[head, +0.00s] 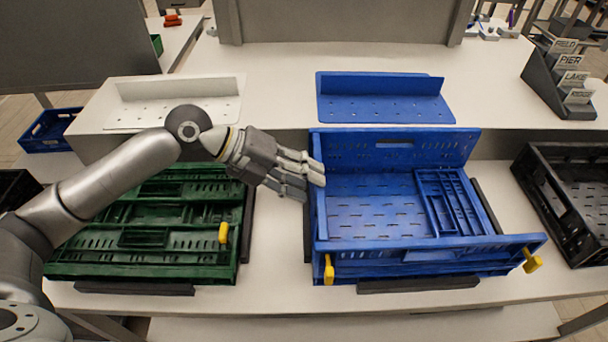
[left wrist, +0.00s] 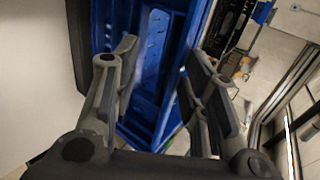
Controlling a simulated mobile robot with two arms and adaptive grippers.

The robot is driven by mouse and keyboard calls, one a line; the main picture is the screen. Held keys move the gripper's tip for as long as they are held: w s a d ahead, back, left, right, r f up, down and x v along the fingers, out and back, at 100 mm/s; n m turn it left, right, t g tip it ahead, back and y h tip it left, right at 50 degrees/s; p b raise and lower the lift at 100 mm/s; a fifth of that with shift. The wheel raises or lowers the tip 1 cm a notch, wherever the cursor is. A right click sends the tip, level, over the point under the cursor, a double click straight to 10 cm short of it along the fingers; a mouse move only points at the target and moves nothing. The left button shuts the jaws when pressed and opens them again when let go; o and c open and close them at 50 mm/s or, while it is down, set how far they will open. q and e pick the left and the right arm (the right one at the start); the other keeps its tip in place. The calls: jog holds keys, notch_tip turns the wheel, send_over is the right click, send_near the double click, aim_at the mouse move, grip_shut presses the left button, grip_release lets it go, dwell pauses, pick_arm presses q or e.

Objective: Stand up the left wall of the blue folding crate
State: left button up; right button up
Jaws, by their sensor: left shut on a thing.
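The blue folding crate (head: 375,205) stands on the table right of centre. Its left wall (head: 319,215) shows as a narrow upright strip along the crate's left side. My left gripper (head: 313,172) comes in from the left and is shut on this left wall near its middle; its fingers partly hide the wall. In the left wrist view the blue crate (left wrist: 157,60) shows between and beyond the fingers (left wrist: 155,85). The crate's back wall (head: 395,152) is up, and its right wall (head: 450,203) lies folded inside. My right gripper is not in view.
A green folded crate (head: 150,240) lies to the left under my left arm. A black crate (head: 575,200) stands at the right. Yellow latches (head: 329,270) stick out at the blue crate's front corners. A blue perforated tray (head: 385,105) sits behind.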

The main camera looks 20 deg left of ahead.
pick_arm(q)
jog(key=shift+o, duration=1.1)
jog(key=shift+s+a+f, duration=0.1)
jog(key=shift+f, duration=0.7)
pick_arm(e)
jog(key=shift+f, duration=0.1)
pick_arm(q)
jog(key=shift+r, duration=0.1)
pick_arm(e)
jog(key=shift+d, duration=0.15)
pick_arm(q)
jog(key=r+v, duration=0.1)
jog(key=v, duration=1.1)
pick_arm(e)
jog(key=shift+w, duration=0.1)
